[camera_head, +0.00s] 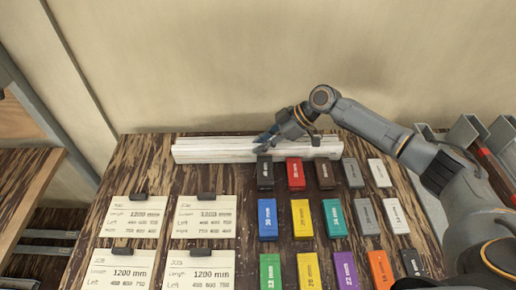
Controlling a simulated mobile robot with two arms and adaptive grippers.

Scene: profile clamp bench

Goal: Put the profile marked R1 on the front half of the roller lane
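A long white profile (215,151) lies across the back of the wooden bench. I cannot read any R1 mark on it. My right gripper (264,141) is at the middle of this profile, pointing down and left, with its fingertips over or against it. The fingers are small and partly merged with the profile, so I cannot tell whether they are open, shut or touching it. Grey channel-shaped profiles (466,131) stand at the right edge, partly cut off, with no readable mark. I cannot make out the roller lane for certain. My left gripper is not in view.
Several coloured blocks with mm labels, such as a blue one (267,219), stand in rows on the bench (156,165). Several paper cards (203,217) with dark clips lie at the left. Another wooden surface (28,185) is at the far left. A wall rises behind the bench.

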